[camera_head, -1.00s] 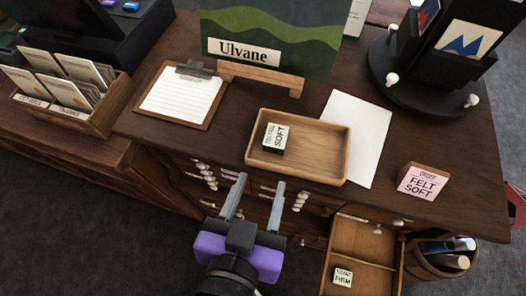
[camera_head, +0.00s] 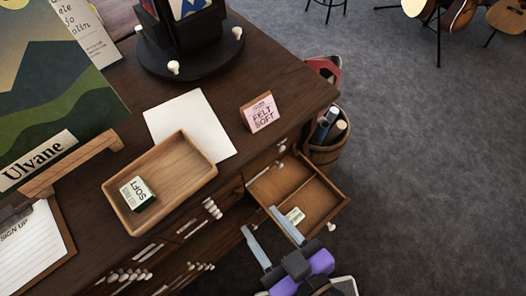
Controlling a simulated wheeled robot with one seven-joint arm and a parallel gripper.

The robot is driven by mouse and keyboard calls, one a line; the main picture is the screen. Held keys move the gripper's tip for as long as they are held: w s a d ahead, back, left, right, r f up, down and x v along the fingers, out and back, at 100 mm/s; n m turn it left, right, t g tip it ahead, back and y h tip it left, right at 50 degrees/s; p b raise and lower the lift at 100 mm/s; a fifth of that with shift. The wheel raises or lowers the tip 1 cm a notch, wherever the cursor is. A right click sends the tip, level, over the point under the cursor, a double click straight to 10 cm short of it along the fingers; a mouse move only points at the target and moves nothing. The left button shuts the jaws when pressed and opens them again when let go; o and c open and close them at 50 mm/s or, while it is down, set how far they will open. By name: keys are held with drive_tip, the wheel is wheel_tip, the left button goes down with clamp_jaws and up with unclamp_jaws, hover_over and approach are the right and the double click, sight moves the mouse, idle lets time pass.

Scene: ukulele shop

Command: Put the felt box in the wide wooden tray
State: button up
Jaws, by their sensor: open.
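The wide wooden tray (camera_head: 203,161) lies on the counter with a small pale-labelled box (camera_head: 137,192) in its left end. That label reads "SOFT"; its smaller line is unclear. A second small pale-labelled box (camera_head: 295,216) lies inside the open drawer, partly hidden by one finger of my gripper, and its label is unreadable now. I cannot tell which box is the felt one by its print. My gripper (camera_head: 259,220) is open and empty, in front of the counter beside the open drawer, its right finger overlapping the drawer's near edge in the picture.
The open drawer (camera_head: 328,207) juts from the counter front, with a divider inside. A pink order card (camera_head: 262,113) reading "FELT SOFT" stands near the counter edge. White paper (camera_head: 205,121) lies beside the tray. A barrel (camera_head: 328,150) stands past the drawer; open floor lies right.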

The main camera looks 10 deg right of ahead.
drive_tip(key=s+d+r+m+t+h, duration=0.1)
drive_tip(key=s+d+m+h, duration=0.1)
drive_tip(key=d, duration=0.6)
drive_tip(key=s+d+r+m+t+h, duration=0.1)
drive_tip(key=s+d+m+h, duration=0.2)
drive_tip(key=s+d, duration=0.3)
drive_tip(key=d+h, duration=0.1)
drive_tip(key=d, duration=0.2)
drive_tip(key=shift+s+d+t, duration=0.3)
drive_tip(key=shift+s, duration=0.1)
